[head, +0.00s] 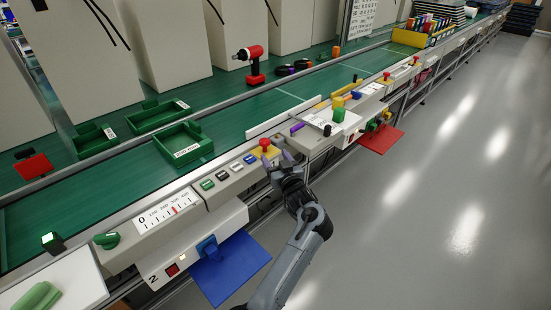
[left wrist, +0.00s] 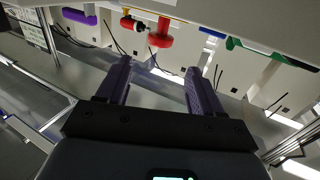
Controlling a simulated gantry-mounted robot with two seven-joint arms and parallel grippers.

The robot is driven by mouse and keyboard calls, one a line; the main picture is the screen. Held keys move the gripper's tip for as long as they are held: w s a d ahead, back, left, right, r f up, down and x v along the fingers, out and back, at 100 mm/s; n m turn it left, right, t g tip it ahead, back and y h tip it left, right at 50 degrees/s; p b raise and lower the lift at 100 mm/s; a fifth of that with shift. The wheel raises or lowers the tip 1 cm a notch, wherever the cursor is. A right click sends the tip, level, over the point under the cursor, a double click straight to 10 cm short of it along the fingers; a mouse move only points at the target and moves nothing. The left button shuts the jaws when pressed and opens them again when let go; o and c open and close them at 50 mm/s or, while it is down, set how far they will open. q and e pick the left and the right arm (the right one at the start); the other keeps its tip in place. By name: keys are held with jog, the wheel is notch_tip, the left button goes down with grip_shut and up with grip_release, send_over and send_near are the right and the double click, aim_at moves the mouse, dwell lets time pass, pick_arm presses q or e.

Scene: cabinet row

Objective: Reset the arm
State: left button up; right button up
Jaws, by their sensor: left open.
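My left gripper (head: 278,160) is in the head view, just in front of the cabinet row. Its dark arm comes up from the bottom edge. Its fingers are close to the red button on a yellow base (head: 265,146); I cannot tell whether they touch it. In the left wrist view my left gripper (left wrist: 160,72) has its two purple-grey fingers wide apart with nothing between them. My right gripper is in neither view.
A blue flap (head: 228,268) and a red flap (head: 380,139) jut out from the cabinet fronts. Green trays (head: 184,144) and a red drill (head: 253,62) rest on the green bench. A red knob (left wrist: 160,32) shows beyond the fingers. The grey floor (head: 440,200) at right is clear.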

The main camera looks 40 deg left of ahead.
pick_arm(q)
jog(key=s+d+r+m+g+h+p, duration=0.1)
jog(key=s+d+m+h+p, duration=0.55)
jog(key=s, duration=0.55)
jog(key=s+d+m+g+h+p, duration=0.2)
jog(key=s+d+m+h+p, duration=0.15)
jog(key=s+d+p, duration=0.7)
jog(key=s+d+r+m+g+h+p, duration=0.1)
jog(key=s+d+m+h+p, duration=0.45)
jog(key=s, duration=0.85)
notch_tip(320, 180, up, 38)
jog(key=s+d+p, duration=0.1)
jog(key=p, duration=3.5)
jog(key=shift+d+f+n+h, duration=0.15)
jog(key=shift+d+n+h, duration=0.2)
jog(key=shift+h, duration=0.1)
